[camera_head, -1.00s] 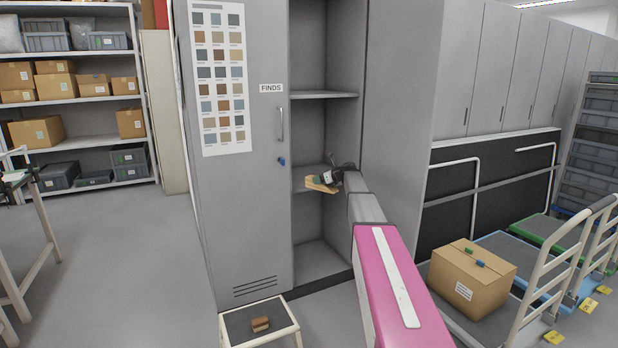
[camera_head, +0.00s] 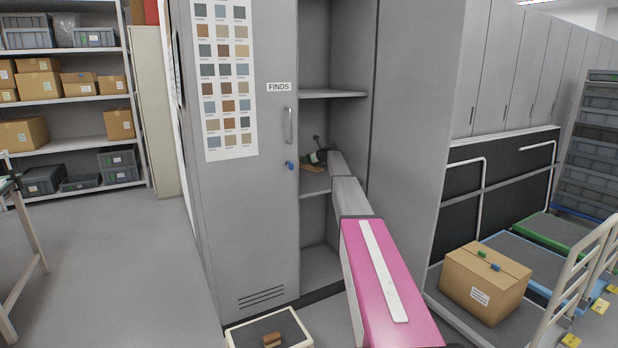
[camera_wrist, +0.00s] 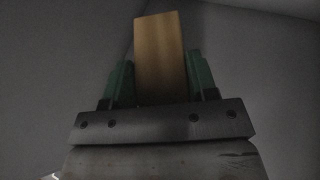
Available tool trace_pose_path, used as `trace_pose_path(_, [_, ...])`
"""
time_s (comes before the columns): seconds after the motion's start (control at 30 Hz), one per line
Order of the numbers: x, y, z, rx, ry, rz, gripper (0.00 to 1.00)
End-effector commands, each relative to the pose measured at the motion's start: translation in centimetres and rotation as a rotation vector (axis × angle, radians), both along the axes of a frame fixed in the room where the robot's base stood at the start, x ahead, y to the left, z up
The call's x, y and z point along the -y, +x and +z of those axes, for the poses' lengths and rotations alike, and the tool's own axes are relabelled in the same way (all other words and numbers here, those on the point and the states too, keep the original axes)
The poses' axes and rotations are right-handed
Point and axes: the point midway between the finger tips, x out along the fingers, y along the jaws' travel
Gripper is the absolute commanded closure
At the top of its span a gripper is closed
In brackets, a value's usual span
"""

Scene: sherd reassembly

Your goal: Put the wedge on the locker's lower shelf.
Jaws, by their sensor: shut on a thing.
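The tan wooden wedge (camera_head: 312,167) is inside the open locker bay, just above the lower shelf (camera_head: 315,193). In the wrist view the wedge (camera_wrist: 160,55) sticks out between two green fingers. My gripper (camera_head: 318,158) is shut on it, and it also shows in the wrist view (camera_wrist: 160,82). The locker (camera_head: 245,205) has a left door panel marked FINDS. The arm hides part of the lower shelf's right side. I cannot tell whether the wedge touches the shelf.
An upper shelf (camera_head: 332,94) spans the bay above my gripper. A low step stool (camera_head: 240,334) with a small brown block (camera_head: 272,340) stands before the locker. A trolley with a cardboard box (camera_head: 486,282) is at the right. Floor at the left is clear.

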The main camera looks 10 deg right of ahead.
Motion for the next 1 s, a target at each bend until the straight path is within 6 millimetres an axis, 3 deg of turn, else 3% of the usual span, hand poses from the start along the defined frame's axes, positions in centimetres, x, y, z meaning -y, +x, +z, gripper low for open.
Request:
trace_pose_path(0.2, [0.0,0.0,-3.9,-0.002,0.0,0.001,0.75])
trace_pose_path(0.6, [0.0,0.0,-8.2,-0.001,0.0,0.0,0.75])
trace_pose_path(1.0, [0.0,0.0,-8.9,0.0,0.0,0.0,0.75])
